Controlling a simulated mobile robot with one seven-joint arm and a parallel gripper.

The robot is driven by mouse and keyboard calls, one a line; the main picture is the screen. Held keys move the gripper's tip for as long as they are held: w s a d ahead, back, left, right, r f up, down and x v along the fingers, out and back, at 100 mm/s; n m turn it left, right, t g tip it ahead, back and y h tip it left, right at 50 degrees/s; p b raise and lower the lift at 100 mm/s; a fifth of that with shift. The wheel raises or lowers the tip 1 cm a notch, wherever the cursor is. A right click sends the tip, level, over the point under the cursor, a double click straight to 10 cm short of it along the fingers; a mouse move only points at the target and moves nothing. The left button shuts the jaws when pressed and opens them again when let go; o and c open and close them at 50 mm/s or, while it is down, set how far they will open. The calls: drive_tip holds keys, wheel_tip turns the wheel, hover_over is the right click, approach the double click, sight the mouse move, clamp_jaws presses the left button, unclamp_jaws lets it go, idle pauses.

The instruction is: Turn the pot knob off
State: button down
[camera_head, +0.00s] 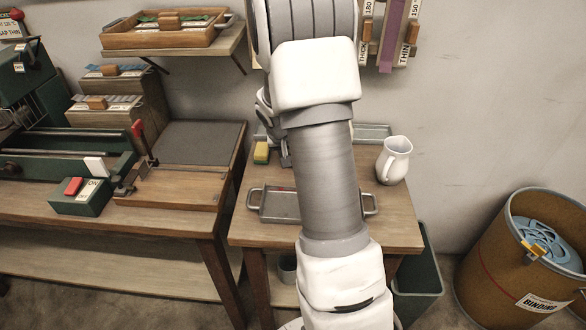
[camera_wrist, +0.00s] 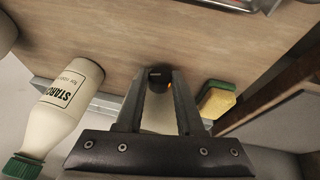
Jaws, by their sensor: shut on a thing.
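In the wrist view a small dark pot knob (camera_wrist: 156,73) with a pale mark on it sits at my gripper (camera_wrist: 159,80), between the tips of its two dark fingers. My gripper is shut on the knob. A small orange glow shows at the knob's lower right. A pale surface (camera_wrist: 160,115) shows between the fingers below the knob; it looks like part of the pot, but most of it is hidden. In the head view my arm covers the knob, the pot and the fingertips.
A starch bottle (camera_wrist: 66,103) with a green cap is left of my fingers; a yellow-green sponge (camera_wrist: 217,100) is close on their right. On the small table (camera_head: 405,225), a metal tray (camera_head: 276,206) and a white pitcher (camera_head: 394,160) flank my arm. A binding drum (camera_head: 500,270) stands right.

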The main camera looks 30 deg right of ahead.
drive_tip(key=h+b, duration=0.1)
drive_tip(key=g+h+b, duration=0.1)
drive_tip(key=b, duration=0.1)
drive_tip(key=shift+w+a+f+n, duration=0.2)
drive_tip(key=shift+a+f+n, duration=0.1)
drive_tip(key=shift+w+a+n+g+h+b, duration=0.15)
drive_tip(key=shift+n+g+h+b, duration=0.15)
drive_tip(key=shift+g+h+b, duration=0.65)
drive_tip(key=shift+a+f+n+g+h+b, duration=0.1)
drive_tip(key=shift+n+g+h+b, duration=0.2)
drive_tip(key=shift+g+h+b, duration=0.6)
drive_tip(key=shift+w+a+f+n+g+h, duration=0.1)
drive_tip(key=shift+n+g+h, duration=0.15)
drive_tip(key=shift+h, duration=0.6)
drive_tip(key=shift+f+n+g+h, duration=0.1)
drive_tip(key=shift+n+g+h, duration=0.1)
drive_tip(key=shift+h, duration=0.6)
drive_tip(key=c, duration=0.5)
unclamp_jaws()
drive_tip(key=shift+c, duration=0.2)
